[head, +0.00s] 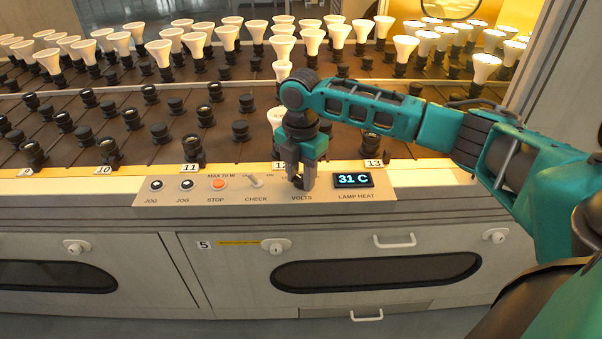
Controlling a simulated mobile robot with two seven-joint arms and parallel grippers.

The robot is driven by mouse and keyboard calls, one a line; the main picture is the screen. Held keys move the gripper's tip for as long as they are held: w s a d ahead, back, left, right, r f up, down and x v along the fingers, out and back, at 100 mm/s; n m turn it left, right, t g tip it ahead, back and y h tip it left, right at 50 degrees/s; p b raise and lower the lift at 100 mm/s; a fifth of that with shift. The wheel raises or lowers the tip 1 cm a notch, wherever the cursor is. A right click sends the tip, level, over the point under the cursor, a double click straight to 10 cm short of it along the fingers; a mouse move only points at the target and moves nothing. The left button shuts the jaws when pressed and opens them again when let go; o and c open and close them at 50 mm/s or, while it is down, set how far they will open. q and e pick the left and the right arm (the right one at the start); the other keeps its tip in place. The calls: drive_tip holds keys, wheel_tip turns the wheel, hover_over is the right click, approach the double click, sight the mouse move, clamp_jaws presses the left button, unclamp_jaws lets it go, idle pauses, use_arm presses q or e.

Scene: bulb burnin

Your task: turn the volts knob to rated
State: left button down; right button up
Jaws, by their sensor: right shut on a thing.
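The volts knob sits on the control panel (228,199) above the printed word VOLTS. It is mostly hidden by my right gripper (301,186), which points down over it. The right gripper's fingers are closed around the knob. The knob's setting and its scale marks cannot be read behind the fingers. My left gripper is not in view.
Left of the knob are the CHECK toggle (256,181), a red STOP button (219,184) and two black JOG buttons. Right of it a LAMP HEAT display (353,180) reads 31 C. Behind stand rows of sockets, many holding white bulbs (163,52). Cabinet doors with handles (395,241) lie below.

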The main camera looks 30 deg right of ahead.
drive_tip(key=shift+c, duration=1.1)
drive_tip(key=shift+r+p, duration=0.15)
drive_tip(key=shift+p, duration=0.55)
drive_tip(key=m+p, duration=0.1)
drive_tip(key=p, duration=0.1)
drive_tip(key=m+p, duration=0.1)
drive_tip(key=p, duration=0.2)
drive_tip(key=shift+s+r+m+p, duration=0.1)
drive_tip(key=shift+r+m+p, duration=0.2)
drive_tip(key=shift+m, duration=0.1)
drive_tip(key=shift+m+p, duration=0.4)
drive_tip(key=shift+p, duration=0.25)
drive_tip(key=m+p, duration=0.1)
drive_tip(key=p, duration=0.1)
drive_tip(key=m+p, duration=0.1)
drive_tip(key=p, duration=0.1)
drive_tip(key=shift+f+m, duration=0.25)
drive_tip(key=shift+m, duration=0.15)
drive_tip(key=shift+p, duration=0.3)
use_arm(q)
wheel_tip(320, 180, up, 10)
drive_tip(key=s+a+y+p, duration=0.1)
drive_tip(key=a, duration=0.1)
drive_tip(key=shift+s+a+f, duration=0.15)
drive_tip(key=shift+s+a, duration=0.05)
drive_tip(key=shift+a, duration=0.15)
use_arm(e)
drive_tip(key=shift+f+m, duration=0.2)
drive_tip(key=shift+m, duration=0.6)
